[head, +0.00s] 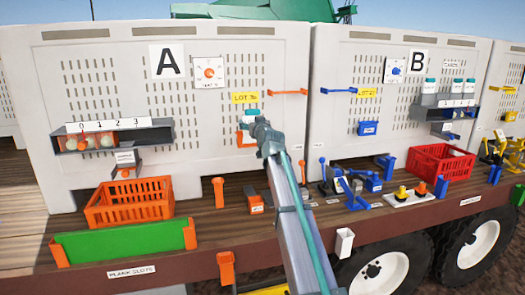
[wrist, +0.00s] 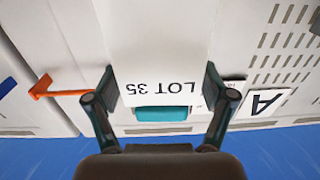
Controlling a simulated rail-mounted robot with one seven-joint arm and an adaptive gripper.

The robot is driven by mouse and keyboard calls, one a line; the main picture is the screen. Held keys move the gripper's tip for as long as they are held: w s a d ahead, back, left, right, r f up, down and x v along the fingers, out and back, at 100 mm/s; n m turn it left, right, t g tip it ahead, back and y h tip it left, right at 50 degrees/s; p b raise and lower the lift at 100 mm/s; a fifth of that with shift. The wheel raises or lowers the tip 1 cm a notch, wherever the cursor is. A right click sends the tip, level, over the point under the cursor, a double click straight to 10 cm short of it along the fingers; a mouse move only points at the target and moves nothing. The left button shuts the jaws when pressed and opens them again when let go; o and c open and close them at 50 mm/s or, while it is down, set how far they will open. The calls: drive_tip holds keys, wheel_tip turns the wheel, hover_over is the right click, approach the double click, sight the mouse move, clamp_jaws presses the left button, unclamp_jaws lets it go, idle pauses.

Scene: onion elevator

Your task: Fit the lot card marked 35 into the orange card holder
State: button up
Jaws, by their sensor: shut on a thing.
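The white lot card marked LOT 35 (wrist: 160,60) fills the middle of the wrist view, its print upside down, with a teal tab (wrist: 163,114) at its lower end. My gripper (wrist: 160,92) is shut on the card, one finger at each side. In the head view my gripper (head: 262,128) is at the front wall of bin A, with a teal tab (head: 252,112) just behind it. The orange card holder (head: 242,137) shows as a small orange piece left of my gripper, mostly hidden. I cannot tell whether the card's lower end is inside it.
A yellow lot sign (head: 244,97) is above the holder. An orange bar (head: 287,92) sticks out to the right. Bin B carries a blue holder (head: 367,128) and a rack of teal-topped cards (head: 457,101). An orange crate (head: 130,202) stands on the deck at left.

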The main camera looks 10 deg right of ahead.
drive_tip(key=w+r, duration=0.2)
drive_tip(key=w, duration=0.1)
drive_tip(key=w+r, duration=0.3)
drive_tip(key=w, duration=0.1)
drive_tip(key=w+r, duration=0.2)
drive_tip(key=w, duration=0.1)
drive_tip(key=shift+w+a+r, duration=0.15)
drive_tip(key=shift+a+r, duration=0.1)
drive_tip(key=shift+w+d+f+h, duration=0.1)
drive_tip(key=shift+w+h, duration=0.15)
drive_tip(key=shift+h, duration=0.05)
drive_tip(key=shift+s+f, duration=0.15)
drive_tip(key=shift+f, duration=0.2)
drive_tip(key=shift+f, duration=1.1)
drive_tip(key=shift+f, duration=0.25)
drive_tip(key=shift+f+b, duration=2.05)
drive_tip(key=shift+f, duration=1.8)
